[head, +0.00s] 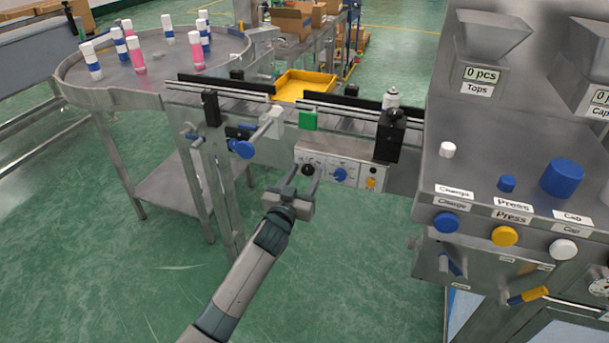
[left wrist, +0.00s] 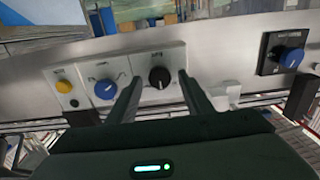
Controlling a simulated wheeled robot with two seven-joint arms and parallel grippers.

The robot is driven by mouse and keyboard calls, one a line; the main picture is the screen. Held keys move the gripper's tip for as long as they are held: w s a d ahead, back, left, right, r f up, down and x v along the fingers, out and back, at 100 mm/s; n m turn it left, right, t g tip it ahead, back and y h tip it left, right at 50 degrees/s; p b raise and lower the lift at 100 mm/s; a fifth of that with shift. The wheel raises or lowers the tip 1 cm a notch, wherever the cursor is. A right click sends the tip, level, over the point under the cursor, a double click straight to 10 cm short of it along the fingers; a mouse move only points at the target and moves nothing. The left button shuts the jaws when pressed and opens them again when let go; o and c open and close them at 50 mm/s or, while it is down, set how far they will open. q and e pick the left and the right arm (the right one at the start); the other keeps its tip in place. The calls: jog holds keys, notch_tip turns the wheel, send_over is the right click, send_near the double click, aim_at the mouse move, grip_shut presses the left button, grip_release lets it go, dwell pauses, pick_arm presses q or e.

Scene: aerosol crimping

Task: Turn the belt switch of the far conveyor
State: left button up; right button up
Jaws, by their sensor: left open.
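The conveyor's control panel (head: 325,161) faces me. It carries a black knob (head: 308,169), a blue switch knob (head: 340,174) and a yellow button (head: 371,183); the labels are too small to read. My left gripper (head: 306,172) is open in front of the panel, at its left end. In the left wrist view, the open fingertips (left wrist: 159,80) lie on either side of the black knob (left wrist: 159,77). The blue switch knob (left wrist: 105,90) sits just left of the fingers, the yellow button (left wrist: 64,86) further left. I cannot tell whether the fingers touch the panel. My right gripper is not in view.
Left of the panel, another blue knob (head: 241,149) sticks out from the conveyor. A round table (head: 112,72) with several bottles stands at the left. The crimping machine (head: 470,170) stands at the right. A yellow tray (head: 305,84) lies behind the conveyor.

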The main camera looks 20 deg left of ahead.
pick_arm(q)
jog(key=c, duration=1.1)
jog(key=shift+o, duration=0.2)
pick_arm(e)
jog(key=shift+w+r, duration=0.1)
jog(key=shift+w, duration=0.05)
